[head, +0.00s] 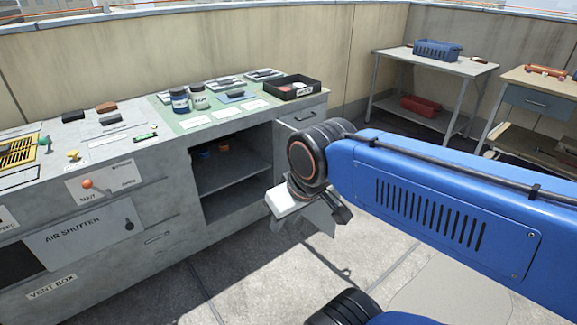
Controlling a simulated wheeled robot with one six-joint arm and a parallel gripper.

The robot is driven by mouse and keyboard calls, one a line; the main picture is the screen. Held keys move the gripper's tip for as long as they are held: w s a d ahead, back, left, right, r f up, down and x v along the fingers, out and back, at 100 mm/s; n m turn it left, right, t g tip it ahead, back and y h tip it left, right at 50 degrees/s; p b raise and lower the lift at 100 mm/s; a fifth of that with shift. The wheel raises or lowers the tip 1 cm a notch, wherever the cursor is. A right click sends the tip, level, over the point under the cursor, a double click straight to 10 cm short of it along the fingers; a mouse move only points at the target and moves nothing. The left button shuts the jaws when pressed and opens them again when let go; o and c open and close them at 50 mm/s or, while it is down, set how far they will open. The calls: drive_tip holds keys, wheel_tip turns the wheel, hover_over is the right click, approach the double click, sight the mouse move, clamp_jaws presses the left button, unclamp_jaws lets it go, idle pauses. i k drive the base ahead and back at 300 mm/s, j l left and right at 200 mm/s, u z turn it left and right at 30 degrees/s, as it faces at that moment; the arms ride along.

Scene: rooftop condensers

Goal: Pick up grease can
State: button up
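Small blue (203,152) and orange (223,146) items sit in the open shelf below, partly shaded. My gripper (305,228) hangs in front of the counter, below its top and apart from the containers. Its fingertips are not clear enough to show whether it is open.
A black tray (316,85) stands at the counter's right end. Several plates and labels lie on the mat. A yellow grate (18,152) and small blocks are at left. Side tables at the back right hold a blue crate (437,50) and a red box (420,106). Floor in front is clear.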

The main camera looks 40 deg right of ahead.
sight(178, 95)
drive_tip(key=l+u, duration=0.15)
drive_tip(key=l, duration=0.45)
drive_tip(key=k+l+u, duration=0.1)
drive_tip(key=l, duration=0.5)
drive_tip(key=l+u, duration=0.15)
drive_tip(key=l, duration=0.5)
drive_tip(key=k+l+u, duration=0.15)
drive_tip(key=l, duration=0.4)
drive_tip(key=k+l+u, duration=0.1)
drive_tip(key=l, duration=0.5)
drive_tip(key=k+l+u, duration=0.15)
drive_tip(key=l, duration=0.4)
drive_tip(key=k+l+u, duration=0.15)
drive_tip(key=l, duration=0.4)
drive_tip(key=k+l+u, duration=0.1)
drive_tip(key=k+l, duration=0.2)
drive_tip(key=l, duration=0.25)
drive_tip(key=i+j+u, duration=0.4)
drive_tip(key=i+u, duration=0.35)
drive_tip(key=i, duration=0.25)
drive_tip(key=i+j, duration=0.15)
drive_tip(key=i, duration=0.35)
drive_tip(key=i+j, duration=0.15)
drive_tip(key=i, duration=0.35)
